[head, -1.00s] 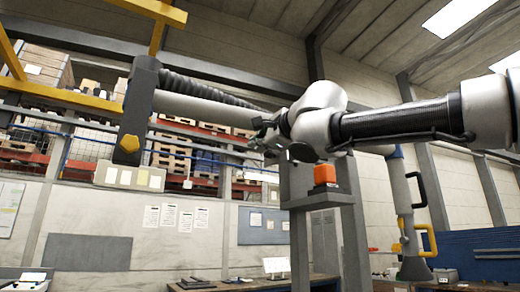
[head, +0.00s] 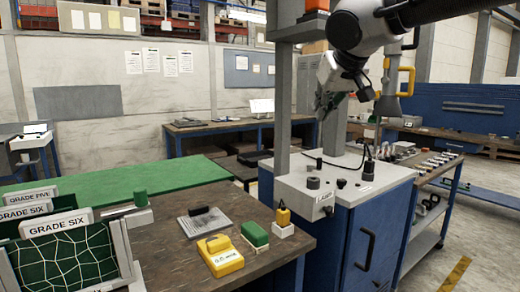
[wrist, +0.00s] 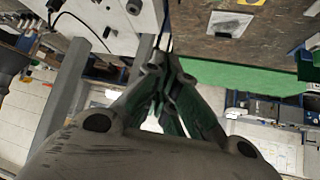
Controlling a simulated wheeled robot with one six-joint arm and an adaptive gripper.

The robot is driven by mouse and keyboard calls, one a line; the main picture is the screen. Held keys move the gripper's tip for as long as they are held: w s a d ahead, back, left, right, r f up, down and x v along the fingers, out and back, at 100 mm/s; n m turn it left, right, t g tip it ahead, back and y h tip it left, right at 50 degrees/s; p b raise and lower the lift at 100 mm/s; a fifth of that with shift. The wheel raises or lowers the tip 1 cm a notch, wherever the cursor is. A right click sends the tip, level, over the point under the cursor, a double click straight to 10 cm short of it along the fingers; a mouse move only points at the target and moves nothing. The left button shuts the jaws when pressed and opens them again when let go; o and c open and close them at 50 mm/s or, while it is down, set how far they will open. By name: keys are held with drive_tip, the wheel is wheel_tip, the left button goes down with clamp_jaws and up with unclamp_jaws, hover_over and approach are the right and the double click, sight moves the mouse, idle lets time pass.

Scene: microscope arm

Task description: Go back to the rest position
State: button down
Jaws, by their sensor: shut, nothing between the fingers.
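My gripper (head: 326,112) hangs below my arm in the head view, in front of the grey post above the blue cabinet. Its fingers are together and empty. In the wrist view the closed fingers (wrist: 160,62) meet near the middle, with nothing between them. The fingers touch no object that I can see.
A blue cabinet (head: 335,225) with a pale top stands under my gripper. To its left, a brown bench (head: 180,258) holds a yellow block (head: 220,256), a green block (head: 255,234) and grade-labelled racks (head: 60,225). A tool cart (head: 430,190) stands right. Floor shows at far right.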

drive_tip(key=s+d+f+m+g+h, duration=0.1)
drive_tip(key=s+d+f+g, duration=0.3)
drive_tip(key=s+d+f, duration=1.5)
drive_tip(key=s+d+m, duration=0.1)
drive_tip(key=s+d, duration=0.1)
drive_tip(key=d, duration=0.1)
drive_tip(key=shift+f+m+g+h, duration=0.3)
drive_tip(key=shift+f+m+h, duration=0.05)
drive_tip(key=shift+m+h, duration=0.05)
